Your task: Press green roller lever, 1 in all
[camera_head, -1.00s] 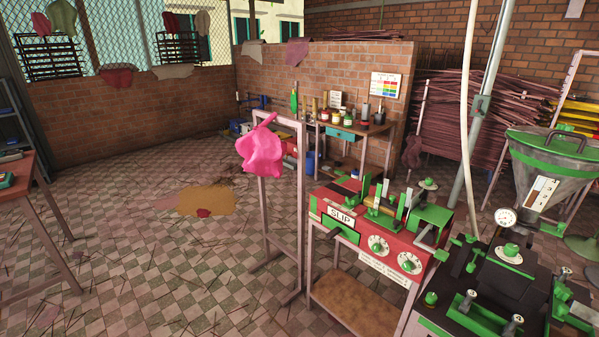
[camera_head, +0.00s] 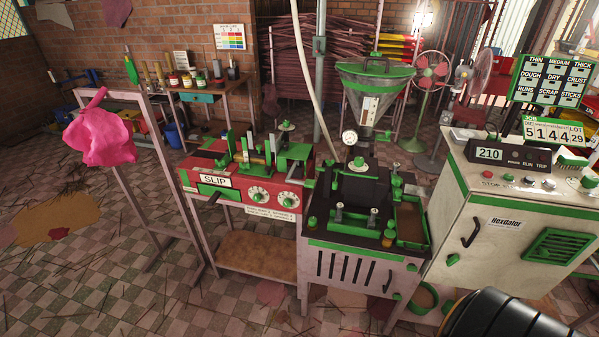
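The red and green SLIP machine (camera_head: 240,188) stands on a stand left of centre, with two dials and a white SLIP label on its front. Green upright parts (camera_head: 249,152) rise from its top around a roller section. A green piece (camera_head: 213,192) sits on its front under the label. I cannot tell which green part is the roller lever. To its right stands a black-topped machine (camera_head: 352,192) with green knobs and fittings. Neither gripper is in view; a dark rounded part at the bottom right edge looks like mine.
A white cabinet (camera_head: 480,240) with a 210 display and buttons stands at the right. A pink cloth (camera_head: 100,135) hangs on a frame at the left. A metal hopper (camera_head: 370,100) and fans (camera_head: 432,70) stand behind. The tiled floor in front, at lower left, is mostly open.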

